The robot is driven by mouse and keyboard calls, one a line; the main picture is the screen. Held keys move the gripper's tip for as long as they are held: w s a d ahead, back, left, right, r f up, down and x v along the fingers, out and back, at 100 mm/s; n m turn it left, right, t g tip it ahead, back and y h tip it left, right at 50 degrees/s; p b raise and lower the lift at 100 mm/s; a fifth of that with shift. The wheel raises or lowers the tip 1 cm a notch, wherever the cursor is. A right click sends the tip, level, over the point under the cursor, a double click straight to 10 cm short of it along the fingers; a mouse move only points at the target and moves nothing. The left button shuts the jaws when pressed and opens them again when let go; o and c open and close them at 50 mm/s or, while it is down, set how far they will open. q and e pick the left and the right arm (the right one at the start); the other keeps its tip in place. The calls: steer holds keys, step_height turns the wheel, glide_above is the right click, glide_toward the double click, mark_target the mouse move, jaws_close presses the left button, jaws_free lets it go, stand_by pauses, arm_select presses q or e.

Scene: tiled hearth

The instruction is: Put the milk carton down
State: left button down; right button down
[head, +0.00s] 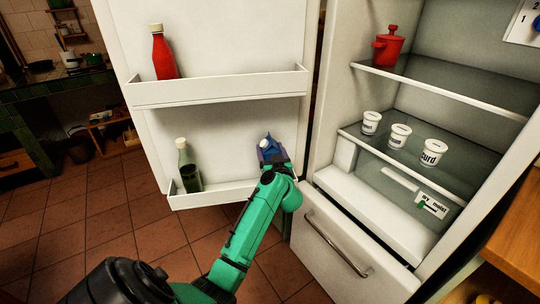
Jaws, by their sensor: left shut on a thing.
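The milk carton (266,141) is small and blue with a white cap, seen at the lower door shelf (225,192) of the open fridge. My left gripper (271,154) is shut on the carton, and its green arm reaches up from the bottom of the picture. The gripper hides most of the carton, so I cannot tell whether its base touches the shelf. A green bottle (187,165) stands upright at the left end of the same shelf. My right gripper is not in view.
A red bottle (163,55) stands on the upper door shelf (215,89). Inside the fridge are a red pot (388,47) and curd cups (431,153). A wooden surface (520,235) is at the right. The lower door shelf is clear between bottle and carton.

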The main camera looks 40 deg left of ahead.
arm_select(q)
steer(key=shift+w+a+f, duration=0.15)
steer(key=shift+a+f, duration=0.05)
steer(key=shift+f, duration=0.25)
steer(key=shift+r, duration=0.15)
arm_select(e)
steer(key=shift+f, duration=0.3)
arm_select(q)
jaws_free()
steer(key=shift+f, duration=0.2)
steer(key=shift+d, duration=0.1)
steer(key=shift+r, duration=0.1)
steer(key=shift+s+d, duration=0.3)
steer(key=shift+d, duration=0.05)
steer(key=p+v, duration=0.1)
steer(key=v, duration=1)
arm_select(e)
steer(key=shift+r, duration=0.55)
